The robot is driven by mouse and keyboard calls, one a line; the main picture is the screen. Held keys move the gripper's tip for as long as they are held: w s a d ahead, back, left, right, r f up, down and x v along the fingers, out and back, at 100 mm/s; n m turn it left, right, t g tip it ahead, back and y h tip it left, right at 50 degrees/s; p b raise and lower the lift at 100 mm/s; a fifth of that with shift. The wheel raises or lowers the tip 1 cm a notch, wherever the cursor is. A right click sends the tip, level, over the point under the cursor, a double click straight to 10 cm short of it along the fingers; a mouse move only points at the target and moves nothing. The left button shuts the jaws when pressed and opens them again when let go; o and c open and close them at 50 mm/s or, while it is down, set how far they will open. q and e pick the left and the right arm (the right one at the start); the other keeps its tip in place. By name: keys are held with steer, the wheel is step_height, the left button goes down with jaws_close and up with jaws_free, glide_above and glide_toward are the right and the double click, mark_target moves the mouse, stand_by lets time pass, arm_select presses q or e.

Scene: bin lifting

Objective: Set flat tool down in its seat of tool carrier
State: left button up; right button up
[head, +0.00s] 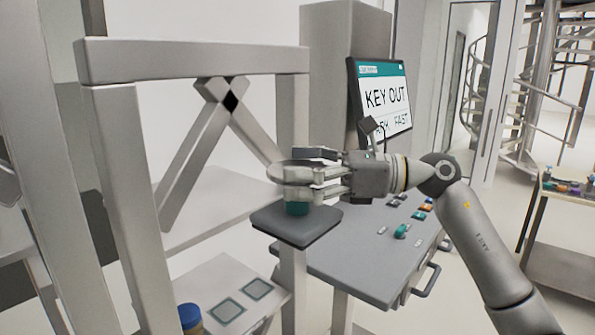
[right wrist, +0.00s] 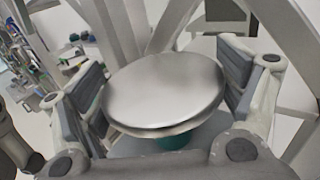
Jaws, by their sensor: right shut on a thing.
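A round, shiny metal disc, which I take to be the flat tool (head: 286,173), is between the fingers of my right gripper (head: 314,173). In the right wrist view the disc (right wrist: 165,88) lies between the two finger pads and is seen from above. A teal part (head: 297,208) is under the disc, and it also shows in the right wrist view (right wrist: 178,141). Beneath it is a dark grey square plate (head: 297,228), perhaps part of the tool carrier. I cannot tell whether the teal part touches the plate. My left gripper is not in view.
A grey frame (head: 190,58) with crossed braces stands close on the left. A bench (head: 345,268) with several small coloured parts is behind the plate, with a screen (head: 383,95) above. A lower shelf (head: 205,281) holds two green-edged squares and a blue-lidded jar (head: 190,318).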

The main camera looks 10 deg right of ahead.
steer(key=shift+r, duration=0.35)
steer(key=shift+r+p, duration=0.85)
steer(key=shift+r, duration=0.5)
steer(key=shift+d, duration=0.1)
